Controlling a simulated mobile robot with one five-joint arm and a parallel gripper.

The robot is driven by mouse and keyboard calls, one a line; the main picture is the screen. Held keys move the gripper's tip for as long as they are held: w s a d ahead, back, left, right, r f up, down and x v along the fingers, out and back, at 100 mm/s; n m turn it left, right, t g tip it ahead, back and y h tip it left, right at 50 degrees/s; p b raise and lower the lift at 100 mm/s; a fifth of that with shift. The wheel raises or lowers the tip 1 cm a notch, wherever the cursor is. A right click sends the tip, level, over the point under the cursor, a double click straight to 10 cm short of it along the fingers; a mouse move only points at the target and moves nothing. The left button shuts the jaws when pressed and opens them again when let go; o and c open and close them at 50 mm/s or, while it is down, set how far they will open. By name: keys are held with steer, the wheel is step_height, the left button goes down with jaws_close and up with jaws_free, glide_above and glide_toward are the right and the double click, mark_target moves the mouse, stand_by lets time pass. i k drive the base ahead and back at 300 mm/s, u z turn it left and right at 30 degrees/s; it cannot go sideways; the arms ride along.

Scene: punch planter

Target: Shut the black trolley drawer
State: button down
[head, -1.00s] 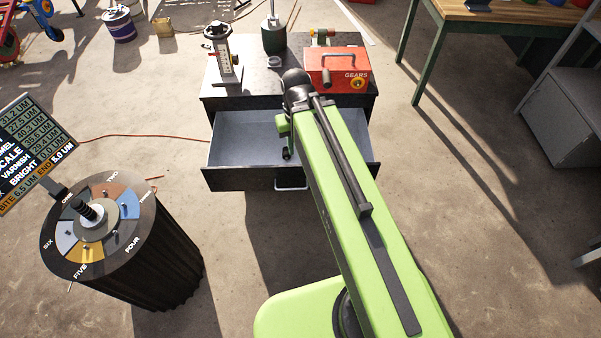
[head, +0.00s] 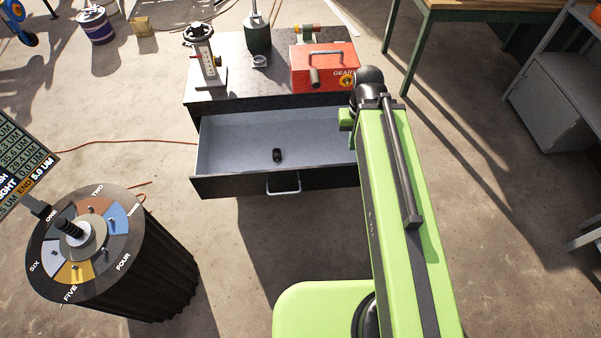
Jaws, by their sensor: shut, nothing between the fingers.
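The black trolley (head: 264,90) stands ahead of me, near the top middle of the head view. Its drawer is pulled out, showing a pale grey inside (head: 235,135) and a dark front panel (head: 230,187). A light metal handle (head: 283,189) is on the panel. A small black object (head: 277,155) lies in the drawer. My green arm reaches up over the right end of the drawer and hides it. My gripper is hidden behind my arm, so its contact with the drawer cannot be seen.
A ribbed drum with a coloured dial (head: 130,255) stands at left. A workbench (head: 480,14) and grey cabinet (head: 548,105) stand at right. Floor before the drawer is clear.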

mark_target(234, 159)
steer(key=z, duration=0.1)
steer(key=k, duration=1.3)
steer(key=u, duration=1.55)
steer(key=i, duration=1)
steer(key=u, duration=0.05)
